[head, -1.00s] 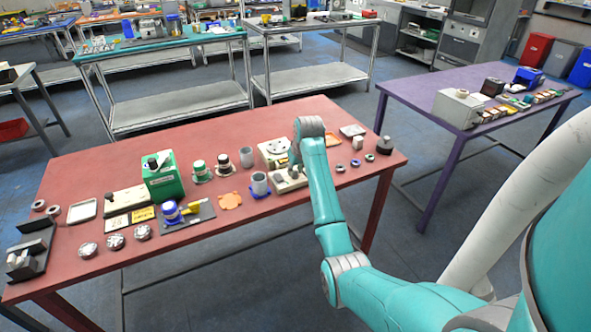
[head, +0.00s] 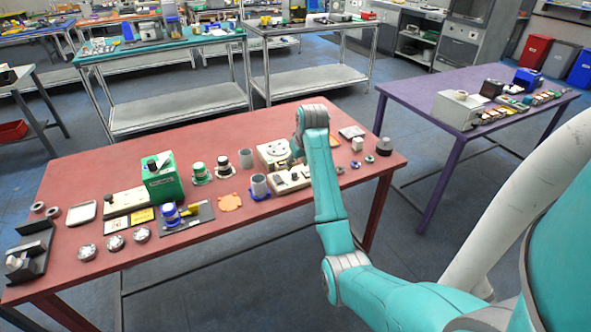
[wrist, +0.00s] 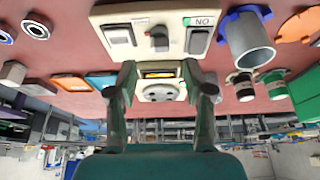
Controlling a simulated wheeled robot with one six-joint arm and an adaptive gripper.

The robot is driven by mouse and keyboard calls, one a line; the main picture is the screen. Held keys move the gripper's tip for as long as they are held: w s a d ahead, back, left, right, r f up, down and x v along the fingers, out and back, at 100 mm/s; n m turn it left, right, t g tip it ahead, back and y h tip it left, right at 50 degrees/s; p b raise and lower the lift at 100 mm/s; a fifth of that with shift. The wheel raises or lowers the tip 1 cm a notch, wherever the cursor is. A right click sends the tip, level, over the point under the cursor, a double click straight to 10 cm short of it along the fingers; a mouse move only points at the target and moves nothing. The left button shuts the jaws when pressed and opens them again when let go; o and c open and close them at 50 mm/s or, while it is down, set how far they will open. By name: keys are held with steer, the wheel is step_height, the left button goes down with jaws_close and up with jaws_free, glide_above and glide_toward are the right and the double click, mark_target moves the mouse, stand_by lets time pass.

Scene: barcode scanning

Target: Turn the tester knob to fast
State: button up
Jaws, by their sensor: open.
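A cream panel (wrist: 200,14) in the wrist view carries a dark knob (wrist: 158,38) in the middle, with a rocker switch on each side and a "NO" label. A second cream device (wrist: 136,88) lies beside it, with a round white holed face and a small lit yellow window. No readable label says which is the tester, and no "fast" mark is legible. My gripper (wrist: 159,74) is open and empty. Its fingers straddle the second device in the picture, with the knob beyond the tips. In the head view, the cream panel (head: 292,180) is left of my arm, which mostly hides the gripper.
On the red table (head: 300,225), a grey cup in a blue base (head: 260,185) stands left of the panel. A green box (head: 163,180) and several small parts are farther left. Small rings and a dark round part (head: 384,146) are to the right.

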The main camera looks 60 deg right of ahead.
steer(key=v, duration=0.6)
steer(key=shift+r, duration=0.3)
steer(key=shift+s+a, duration=0.1)
